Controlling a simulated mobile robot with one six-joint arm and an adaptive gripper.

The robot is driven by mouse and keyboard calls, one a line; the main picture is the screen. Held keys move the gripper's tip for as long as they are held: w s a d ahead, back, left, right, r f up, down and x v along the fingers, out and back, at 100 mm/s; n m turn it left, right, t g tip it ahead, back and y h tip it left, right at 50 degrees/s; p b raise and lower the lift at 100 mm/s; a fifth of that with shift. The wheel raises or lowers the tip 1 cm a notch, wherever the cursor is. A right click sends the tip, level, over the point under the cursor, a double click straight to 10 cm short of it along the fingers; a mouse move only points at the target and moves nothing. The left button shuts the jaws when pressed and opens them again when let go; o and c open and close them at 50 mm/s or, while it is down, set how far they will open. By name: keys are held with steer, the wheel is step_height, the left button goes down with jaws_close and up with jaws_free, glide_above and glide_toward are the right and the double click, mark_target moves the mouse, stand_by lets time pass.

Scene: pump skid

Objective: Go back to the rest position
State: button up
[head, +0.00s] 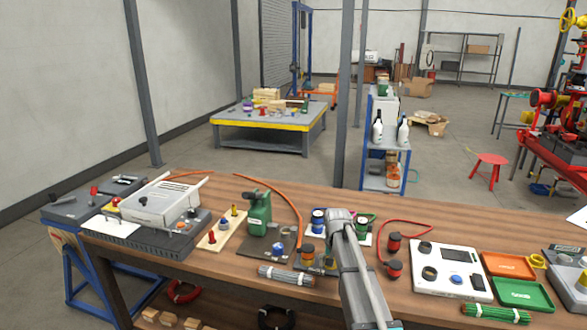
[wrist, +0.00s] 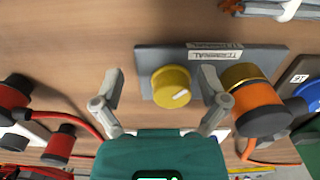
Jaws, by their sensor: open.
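My gripper (wrist: 160,76) shows in the wrist view with its two grey fingers spread apart and nothing gripped. Below them is its teal body. A yellow knob (wrist: 171,87) with a white mark appears between the fingers, on a grey plate (wrist: 262,58) with a label. The knob seems to lie beyond the fingertips; I cannot tell the exact gap. An orange and black connector (wrist: 258,103) is just right of the right finger. In the head view my grey arm reaches over the bench from the front edge and hides part of the plate; the fingers are not clear there.
On the wooden bench (head: 215,275), a green device (head: 258,213) and a white box (head: 152,203) stand left of my arm.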

steer(key=s+r+n+p, duration=0.1)
steer(key=s+r+p, duration=0.1)
steer(key=s, duration=1)
steer(key=s+r+n+p, duration=0.2)
steer(key=s+r+p, duration=0.1)
steer(key=s, duration=1)
steer(key=shift+s+d+r+p, duration=0.15)
steer(key=shift+d+r+p, duration=0.15)
steer(key=shift+r, duration=0.3)
